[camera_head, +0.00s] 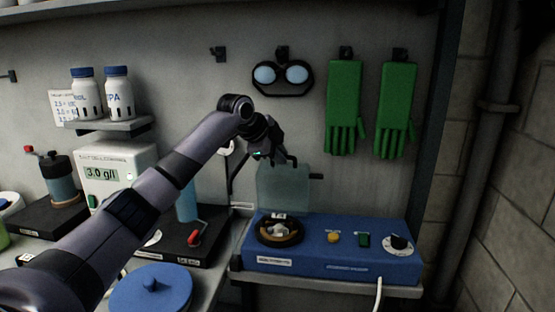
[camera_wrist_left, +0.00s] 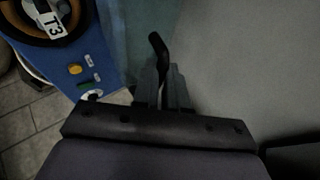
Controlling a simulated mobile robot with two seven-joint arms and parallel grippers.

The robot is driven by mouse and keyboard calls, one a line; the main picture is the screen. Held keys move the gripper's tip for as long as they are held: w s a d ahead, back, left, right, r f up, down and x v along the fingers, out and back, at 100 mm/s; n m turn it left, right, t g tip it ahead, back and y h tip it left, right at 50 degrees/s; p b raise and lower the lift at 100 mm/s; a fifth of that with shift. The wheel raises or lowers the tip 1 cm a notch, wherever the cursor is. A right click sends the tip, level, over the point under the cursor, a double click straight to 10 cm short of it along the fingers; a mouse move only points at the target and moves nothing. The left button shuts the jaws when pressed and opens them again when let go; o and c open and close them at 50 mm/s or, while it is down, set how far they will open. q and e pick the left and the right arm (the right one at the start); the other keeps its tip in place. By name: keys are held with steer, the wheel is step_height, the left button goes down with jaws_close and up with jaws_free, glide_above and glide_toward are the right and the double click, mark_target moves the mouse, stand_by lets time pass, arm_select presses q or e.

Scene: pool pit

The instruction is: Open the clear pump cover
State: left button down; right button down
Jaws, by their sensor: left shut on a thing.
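The clear pump cover (camera_head: 283,188) is a pale see-through panel standing roughly upright at the back of the blue pump unit (camera_head: 345,268). The round pump head (camera_head: 279,231) below it is uncovered. My left gripper (camera_head: 287,160) is at the cover's top edge. In the left wrist view, its fingers (camera_wrist_left: 162,88) are shut around a black bent piece (camera_wrist_left: 157,47) beside the teal cover panel (camera_wrist_left: 138,28). This piece looks like the cover's handle, though its join with the panel is hard to see. My right gripper is not in view.
Green gloves (camera_head: 343,105) and goggles (camera_head: 283,76) hang on the wall behind. Left of the pump are a blue round lid (camera_head: 151,288), a dark base with a red lever (camera_head: 194,238) and a white meter (camera_head: 112,172). The space before the pump head is clear.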

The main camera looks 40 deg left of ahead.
arm_select(q)
steer(key=shift+w+a+r, duration=0.1)
steer(key=shift+w+a, duration=0.5)
steer(key=shift+w, duration=0.35)
steer(key=c, duration=1.2)
jaws_free()
steer(key=shift+b+v, duration=0.7)
steer(key=shift+v, duration=2.9)
